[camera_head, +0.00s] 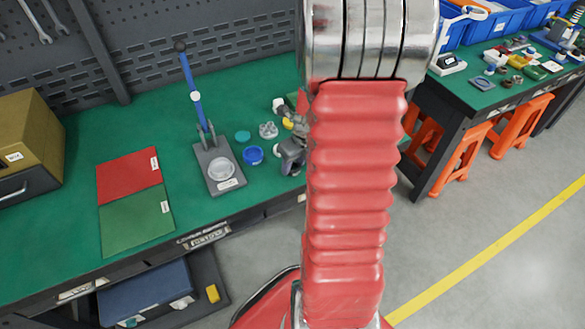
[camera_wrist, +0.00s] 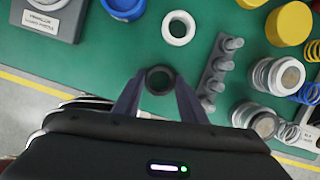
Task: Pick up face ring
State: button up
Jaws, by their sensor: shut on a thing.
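In the wrist view my gripper (camera_wrist: 160,84) is shut on a small dark ring (camera_wrist: 159,79), held between the two fingertips. I take this dark ring to be the face ring. It is over the green bench, and its height above the surface cannot be told. A white ring (camera_wrist: 179,27) lies on the bench just beyond it, apart from the fingers. In the head view the red sleeve of my arm covers much of the middle; the dark ring cannot be made out there.
A grey peg stand (camera_wrist: 220,65) is close right of the fingers, with metal cylinders (camera_wrist: 278,73) and a yellow cylinder (camera_wrist: 289,24) beyond. Red (camera_head: 128,174) and green (camera_head: 137,216) mats lie clear.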

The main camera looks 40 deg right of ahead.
aim_at(293, 167)
notch_tip(293, 167, up, 10)
dwell(0.8)
jog(key=shift+w+a, duration=0.1)
dwell(0.5)
jog(key=w+a+n+g+y, duration=0.1)
jog(key=w+a+n, duration=0.4)
jog(key=n, duration=0.4)
jog(key=w+a+f+n+g, duration=0.1)
jog(key=w+a+n+g, duration=0.1)
jog(key=w+a+n, duration=0.2)
jog(key=w+a+n+g+y, duration=0.1)
jog(key=w+a+n, duration=0.4)
jog(key=a+n, duration=0.5)
jog(key=shift+w+a+f+n+g+y, duration=0.1)
jog(key=shift+n+g, duration=0.1)
jog(key=shift+n, duration=0.55)
jog(key=shift+w+d+f+n+g+y, duration=0.1)
jog(key=shift+w+n+g, duration=0.1)
jog(key=shift+n, duration=0.5)
jog(key=shift+w+a+f+n+g+y, duration=0.1)
jog(key=shift+n+g, duration=0.1)
jog(key=shift+n, duration=0.55)
jog(key=w+a+n+g+h, duration=0.1)
jog(key=w+a+n+h, duration=0.1)
jog(key=a+n, duration=0.6)
jog(key=shift+w+f+n, duration=0.15)
jog(key=shift+f+n, duration=0.15)
jog(key=shift+n, duration=0.5)
